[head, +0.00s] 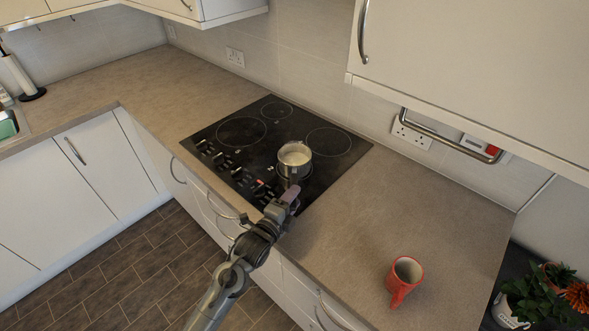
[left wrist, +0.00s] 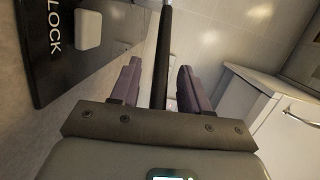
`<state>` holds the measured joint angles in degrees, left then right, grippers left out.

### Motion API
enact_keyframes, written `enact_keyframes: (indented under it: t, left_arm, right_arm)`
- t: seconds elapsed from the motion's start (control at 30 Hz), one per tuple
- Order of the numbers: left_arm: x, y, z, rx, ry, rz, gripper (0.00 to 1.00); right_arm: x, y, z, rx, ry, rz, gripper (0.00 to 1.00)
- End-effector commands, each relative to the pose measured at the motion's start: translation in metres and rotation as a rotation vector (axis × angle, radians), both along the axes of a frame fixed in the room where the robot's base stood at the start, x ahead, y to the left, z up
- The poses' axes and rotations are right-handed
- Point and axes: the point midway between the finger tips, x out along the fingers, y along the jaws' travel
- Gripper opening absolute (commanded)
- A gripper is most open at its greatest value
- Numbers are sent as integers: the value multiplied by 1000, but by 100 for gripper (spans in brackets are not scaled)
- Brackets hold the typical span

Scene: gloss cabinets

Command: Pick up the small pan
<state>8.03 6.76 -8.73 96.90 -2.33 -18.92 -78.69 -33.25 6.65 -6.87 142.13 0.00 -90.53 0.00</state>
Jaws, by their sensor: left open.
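The small pan (head: 294,155) is a light metal pot standing on the front right part of the black hob. My left gripper (head: 290,193) is just in front of the pan, over the hob's front edge. In the left wrist view, the left gripper's (left wrist: 160,68) two purple fingers are apart. A dark bar, which looks like the pan's handle (left wrist: 163,50), runs between them with visible gaps on both sides. The pan's bowl cannot be made out in that view. My right gripper is not in view.
The black hob (head: 240,133) has several knobs along its left front side. A red mug (head: 404,278) stands on the worktop (head: 375,215) to the right, with clear room between. A potted plant (head: 545,300) is at the far right. Wall cabinets (head: 480,70) overhang the back.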

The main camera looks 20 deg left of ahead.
Motion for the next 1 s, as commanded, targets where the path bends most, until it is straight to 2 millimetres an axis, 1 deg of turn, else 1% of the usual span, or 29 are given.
enact_keyframes:
  t: [0.17, 0.4, 0.47, 1.0]
  left_arm:
    - [0, 0, 0, 0, 0, 0, 46]
    - [0, 0, 0, 1, 1, 0, 9]
    - [0, 0, 0, 1, 1, 0, 0]
    - [0, 0, 0, 1, 1, 0, 0]
  right_arm:
    - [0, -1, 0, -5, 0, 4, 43]
    - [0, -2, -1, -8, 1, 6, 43]
    - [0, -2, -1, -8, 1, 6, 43]
    - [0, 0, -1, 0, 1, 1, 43]
